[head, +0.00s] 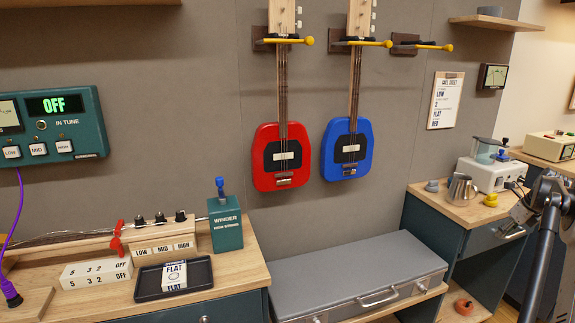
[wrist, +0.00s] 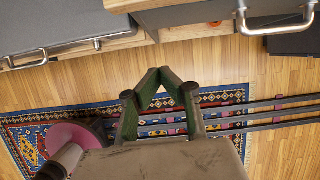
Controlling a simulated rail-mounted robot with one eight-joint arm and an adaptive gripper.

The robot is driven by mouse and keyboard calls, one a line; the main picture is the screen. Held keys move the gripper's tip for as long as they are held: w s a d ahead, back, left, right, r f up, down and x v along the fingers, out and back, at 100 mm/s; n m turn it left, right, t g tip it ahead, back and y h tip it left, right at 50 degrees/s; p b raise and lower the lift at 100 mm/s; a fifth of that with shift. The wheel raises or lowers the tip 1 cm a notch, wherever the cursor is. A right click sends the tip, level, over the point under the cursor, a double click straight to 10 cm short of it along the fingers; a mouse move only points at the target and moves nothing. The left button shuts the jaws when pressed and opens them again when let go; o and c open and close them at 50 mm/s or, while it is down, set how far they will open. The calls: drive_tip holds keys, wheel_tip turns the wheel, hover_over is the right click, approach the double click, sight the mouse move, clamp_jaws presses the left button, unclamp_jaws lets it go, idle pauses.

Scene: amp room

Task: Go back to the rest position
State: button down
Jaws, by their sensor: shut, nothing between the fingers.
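My gripper (wrist: 160,72) is in the wrist view, its two green-lined fingers meeting at the tips with nothing between them. It hangs over the wooden floor (wrist: 215,65) and the patterned rug (wrist: 35,118), apart from the furniture. In the head view part of my dark arm shows at the right edge, in front of the right workbench; I cannot make out the fingertips there. A red instrument (head: 264,160) and a blue instrument (head: 363,150) hang on the wall.
A grey case (head: 330,270) lies below the instruments. The right bench (head: 468,212) holds a metal jug (head: 461,189). A drawer handle (wrist: 275,22) shows in the wrist view.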

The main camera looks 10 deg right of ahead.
drive_tip(key=w+a+r+n+p, duration=0.1)
drive_tip(key=a+r+n, duration=0.4)
drive_tip(key=a, duration=0.4)
drive_tip(key=w+a+r+n, duration=0.2)
drive_tip(key=a+r, duration=0.6)
drive_tip(key=a, duration=0.1)
drive_tip(key=s+a+r+n+h+p, duration=0.15)
drive_tip(key=a+r+n, duration=0.25)
drive_tip(key=a, duration=0.6)
drive_tip(key=s+a+r+n+y, duration=0.1)
drive_tip(key=s+a+r+n, duration=0.25)
drive_tip(key=a, duration=0.65)
drive_tip(key=s+a+n+t+p, duration=0.1)
drive_tip(key=s+a+n+t, duration=0.1)
drive_tip(key=s+a+n, duration=1.55)
drive_tip(key=s+a+f+n+p, duration=0.1)
drive_tip(key=s+a+f, duration=0.3)
drive_tip(key=s+a, duration=0.4)
drive_tip(key=shift+s+a+n+t, duration=0.35)
drive_tip(key=shift+a+n+t, duration=0.05)
drive_tip(key=shift+a+n, duration=0.1)
